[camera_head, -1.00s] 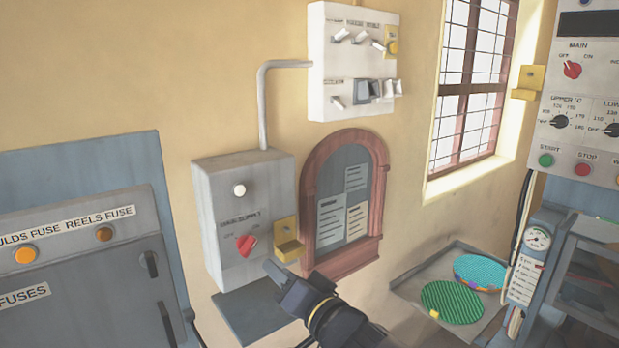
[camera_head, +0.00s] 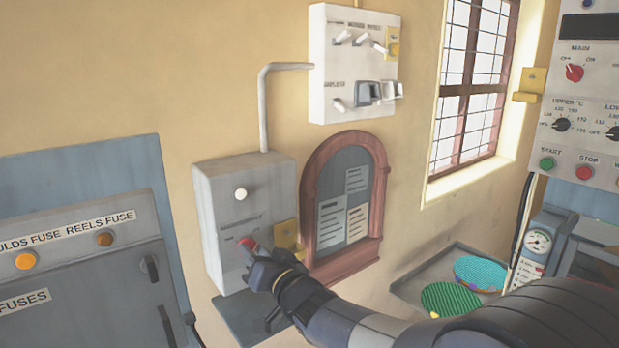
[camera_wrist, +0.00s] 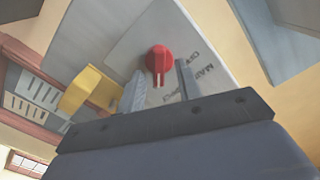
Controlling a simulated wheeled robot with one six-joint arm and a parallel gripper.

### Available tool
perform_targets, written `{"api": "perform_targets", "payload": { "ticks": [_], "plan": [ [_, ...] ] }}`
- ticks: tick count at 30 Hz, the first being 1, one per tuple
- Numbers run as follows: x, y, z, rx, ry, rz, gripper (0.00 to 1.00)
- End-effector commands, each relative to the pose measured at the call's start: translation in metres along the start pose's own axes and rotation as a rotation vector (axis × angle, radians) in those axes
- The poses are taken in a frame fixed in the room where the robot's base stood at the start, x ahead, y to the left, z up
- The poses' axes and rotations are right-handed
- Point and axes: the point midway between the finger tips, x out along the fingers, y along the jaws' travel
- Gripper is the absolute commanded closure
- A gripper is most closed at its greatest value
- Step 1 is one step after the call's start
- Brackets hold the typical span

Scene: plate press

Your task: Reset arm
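My gripper (camera_head: 254,250) is at the grey main supply box (camera_head: 212,200) on the wall, right at its red rotary switch (camera_head: 246,243). In the wrist view the red switch (camera_wrist: 158,60) shows between my two fingertips (camera_wrist: 160,75), which stand apart on either side of it. A gap shows between each finger and the switch, so the gripper is open and holds nothing. The switch's pointer faces down toward the gripper in the wrist view. In the head view the fingers partly cover the switch and its labels.
A yellow bracket (camera_head: 285,235) sits just right of the switch, close to my gripper. An arched notice board (camera_head: 342,205) is beyond it. A white switch panel (camera_head: 355,60) is above. A fuse cabinet (camera_head: 80,270) stands left. A tray (camera_head: 410,283) with round plates lies right.

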Motion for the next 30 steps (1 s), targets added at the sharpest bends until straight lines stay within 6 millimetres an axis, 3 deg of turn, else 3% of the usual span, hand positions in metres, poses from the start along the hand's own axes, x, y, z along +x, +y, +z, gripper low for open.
{"api": "perform_targets", "payload": {
  "ticks": [15, 30],
  "plan": [
    [-0.0003, -0.0026, 0.0012, -0.427, 0.0, -0.001, 0.66],
    [-0.0002, -0.0036, 0.0005, -0.52, 0.0, -0.001, 0.66]
  ]
}}
